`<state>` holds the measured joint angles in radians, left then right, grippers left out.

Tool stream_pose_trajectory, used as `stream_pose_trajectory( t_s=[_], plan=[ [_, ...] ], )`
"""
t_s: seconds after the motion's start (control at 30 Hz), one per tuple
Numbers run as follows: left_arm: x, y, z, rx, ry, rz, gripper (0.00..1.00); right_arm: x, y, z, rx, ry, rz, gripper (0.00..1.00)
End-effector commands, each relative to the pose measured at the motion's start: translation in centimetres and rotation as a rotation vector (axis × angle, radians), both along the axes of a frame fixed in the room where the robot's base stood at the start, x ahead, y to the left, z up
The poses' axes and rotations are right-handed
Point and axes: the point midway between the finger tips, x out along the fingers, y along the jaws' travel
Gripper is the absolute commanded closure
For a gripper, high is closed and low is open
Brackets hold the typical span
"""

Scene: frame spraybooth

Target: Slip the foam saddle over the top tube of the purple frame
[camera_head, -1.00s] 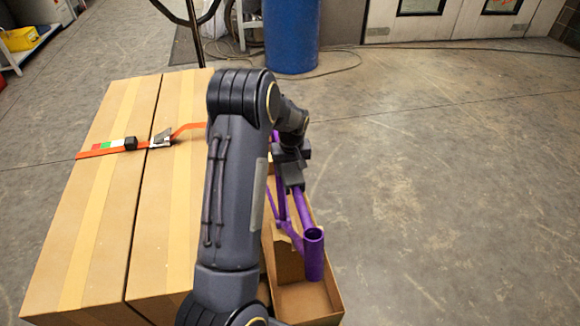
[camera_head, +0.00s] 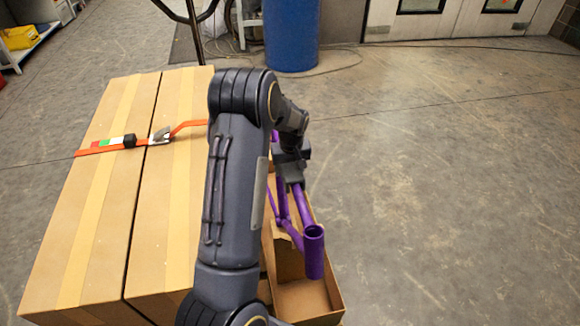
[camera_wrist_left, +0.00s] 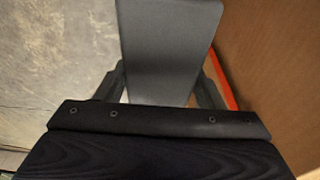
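The purple frame (camera_head: 314,252) stands in an open cardboard box, its head tube nearest me and its tubes running away behind my left arm. My left gripper (camera_head: 291,163) is over the tubes, pointing down, partly hidden by its own arm. In the left wrist view, the dark grey foam saddle (camera_wrist_left: 168,50) sits between the two fingers, which close on its sides. In the head view, the dark shape at the gripper meets the upper purple tube; I cannot tell whether the saddle is around the tube or just above it. My right gripper is not in view.
Large taped cardboard cartons (camera_head: 92,215) fill the left, with an orange strap (camera_head: 100,150) across them. The open box (camera_head: 338,300) holding the frame is beside them. A blue barrel (camera_head: 291,35) stands at the back. The floor to the right is clear.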

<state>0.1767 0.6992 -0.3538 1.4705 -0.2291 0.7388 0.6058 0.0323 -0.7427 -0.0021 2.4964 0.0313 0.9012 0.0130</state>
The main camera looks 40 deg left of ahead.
Motion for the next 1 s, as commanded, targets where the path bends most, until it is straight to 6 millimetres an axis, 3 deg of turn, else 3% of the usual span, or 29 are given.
stream_pose_trajectory(
  t_s=[0.13,0.47,0.8,1.0],
  plan=[
    [0.0,0.0,0.1,-0.001,-0.001,0.0,0.2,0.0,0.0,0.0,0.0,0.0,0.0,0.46],
    [0.1,-0.1,0.7,0.0,-0.004,0.0,0.2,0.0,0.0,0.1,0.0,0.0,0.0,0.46],
    [-0.4,-0.7,6.1,0.001,-0.006,-0.001,0.2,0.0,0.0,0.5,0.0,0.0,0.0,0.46],
    [-0.6,-0.9,7.7,0.0,-0.001,-0.001,0.2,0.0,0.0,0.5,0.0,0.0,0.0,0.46]
  ],
)
